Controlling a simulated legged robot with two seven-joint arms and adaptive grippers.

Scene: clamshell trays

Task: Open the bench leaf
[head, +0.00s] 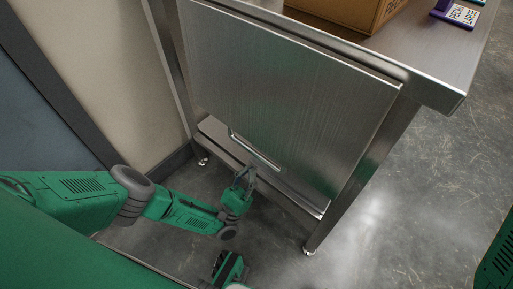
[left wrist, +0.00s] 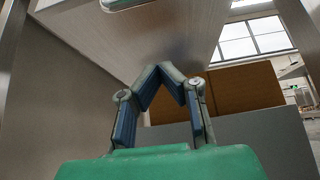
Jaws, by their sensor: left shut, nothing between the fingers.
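The bench leaf (head: 290,95) is a brushed metal panel hanging down the front of the bench. A long slot-like handle (head: 255,151) is set near its lower edge. In the left wrist view, the leaf's underside (left wrist: 200,25) fills the upper middle, with part of the handle (left wrist: 135,2) at the top edge. My left gripper (head: 248,170) is just below the handle, near its middle. Its fingers (left wrist: 163,68) are shut with nothing between them. I cannot tell whether the tips touch the leaf.
On the bench top (head: 420,60) stand a cardboard box (head: 350,10) and a small purple labelled item (head: 455,13). Bench legs (head: 370,165) flank the leaf, with a low shelf bar (head: 225,140) behind. A wall (head: 95,60) is close on the left. The floor (head: 430,180) at right is clear.

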